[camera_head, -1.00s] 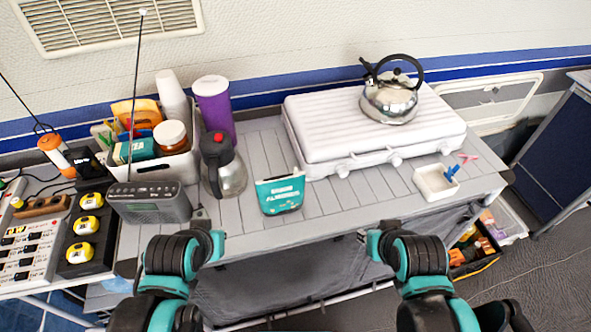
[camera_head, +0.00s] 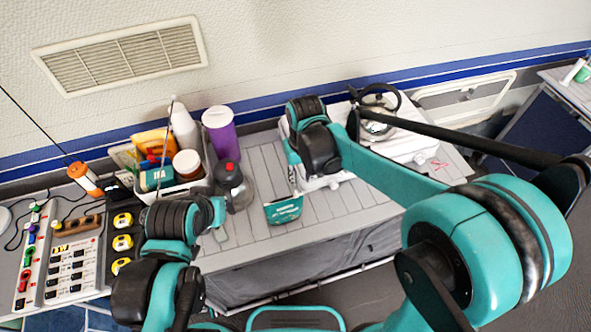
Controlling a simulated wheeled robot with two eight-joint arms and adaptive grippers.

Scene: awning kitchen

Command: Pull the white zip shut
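A teal pouch (camera_head: 284,210) with printed lettering stands near the front of the slatted table. Its top edge is partly covered by my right arm, and I cannot make out the white zip. My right arm reaches in from the right and bends above and behind the pouch. My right gripper (camera_head: 300,158) is mostly hidden at the end of that arm. Its fingers are too unclear to tell whether they are open or touch the pouch.
A carafe (camera_head: 232,188), a purple tumbler (camera_head: 220,133) and a filled bin (camera_head: 196,184) stand left of the pouch. The white stove (camera_head: 408,147) and kettle (camera_head: 378,124) are behind my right arm. Table slats (camera_head: 340,212) right of the pouch are clear.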

